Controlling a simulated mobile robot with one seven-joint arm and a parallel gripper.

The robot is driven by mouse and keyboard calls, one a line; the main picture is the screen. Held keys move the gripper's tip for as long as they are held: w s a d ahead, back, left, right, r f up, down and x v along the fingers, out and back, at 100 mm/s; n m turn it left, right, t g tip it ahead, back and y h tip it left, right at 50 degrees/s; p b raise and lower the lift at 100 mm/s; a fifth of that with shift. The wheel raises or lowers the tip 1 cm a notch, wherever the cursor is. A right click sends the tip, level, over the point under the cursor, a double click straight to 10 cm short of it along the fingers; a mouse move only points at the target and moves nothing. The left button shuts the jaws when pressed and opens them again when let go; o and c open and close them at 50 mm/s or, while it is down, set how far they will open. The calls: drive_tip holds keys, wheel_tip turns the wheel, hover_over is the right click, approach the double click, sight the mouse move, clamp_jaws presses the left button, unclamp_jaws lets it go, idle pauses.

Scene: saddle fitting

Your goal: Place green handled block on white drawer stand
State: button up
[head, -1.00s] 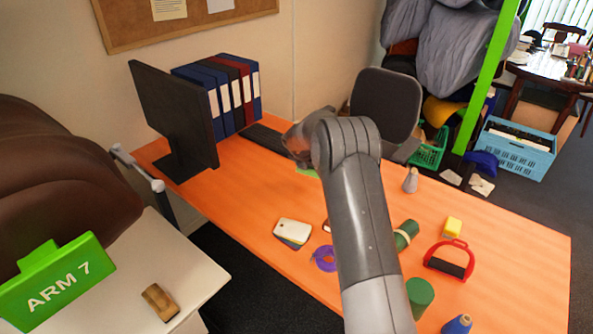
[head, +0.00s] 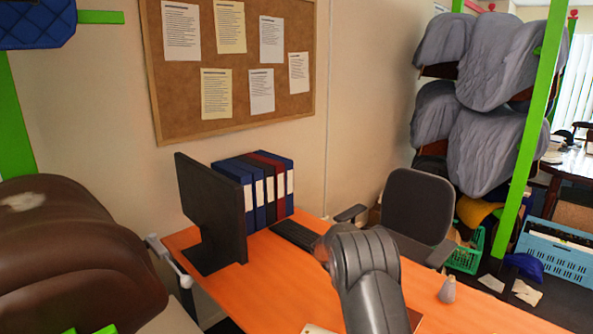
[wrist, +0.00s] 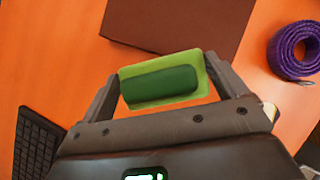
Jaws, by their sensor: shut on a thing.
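The green handled block (wrist: 160,82) has a light green base and a dark green rounded handle. In the wrist view my gripper (wrist: 163,80) is shut on it, with one finger at each end. The block is over the orange desk; its height above it is hard to tell. In the head view the block and my fingers are hidden behind my arm. Only a small part of the white drawer stand (head: 172,318) shows at the lower left edge of the head view, under the brown saddle (head: 75,255).
The orange desk (head: 285,290) holds a monitor (head: 212,215), binders (head: 258,190), a keyboard (head: 296,234) and a grey cone-shaped thing (head: 447,290). The wrist view shows a flat brown thing (wrist: 175,25) and a coiled purple strap (wrist: 295,50). A chair (head: 415,210) stands behind the desk.

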drive_tip(key=s+m+g, duration=0.1)
drive_tip(key=m, duration=0.1)
drive_tip(key=s+m+g+y, duration=0.1)
drive_tip(key=s+m, duration=0.1)
drive_tip(key=s+a+f+m+g, duration=0.1)
drive_tip(key=s+m, duration=0.1)
drive_tip(key=shift+s+m+g+y, duration=0.2)
drive_tip(key=shift+m+g+y, duration=0.1)
drive_tip(key=shift+m+y, duration=0.1)
drive_tip(key=s+a+m+y, duration=0.1)
drive_tip(key=s+m, duration=0.1)
drive_tip(key=s+a+m+g+y, duration=0.1)
drive_tip(key=s+m, duration=0.1)
drive_tip(key=m, duration=0.1)
drive_tip(key=s+a+m+g+y, duration=0.1)
drive_tip(key=s+m+y, duration=0.1)
drive_tip(key=m, duration=0.1)
drive_tip(key=shift+s+r, duration=0.2)
drive_tip(key=shift+r, duration=0.05)
drive_tip(key=shift+s+a+r+m+y, duration=0.1)
drive_tip(key=shift+s+a+m+y, duration=0.3)
drive_tip(key=shift+m, duration=0.3)
drive_tip(key=shift+s+d, duration=0.1)
drive_tip(key=shift+d, duration=0.05)
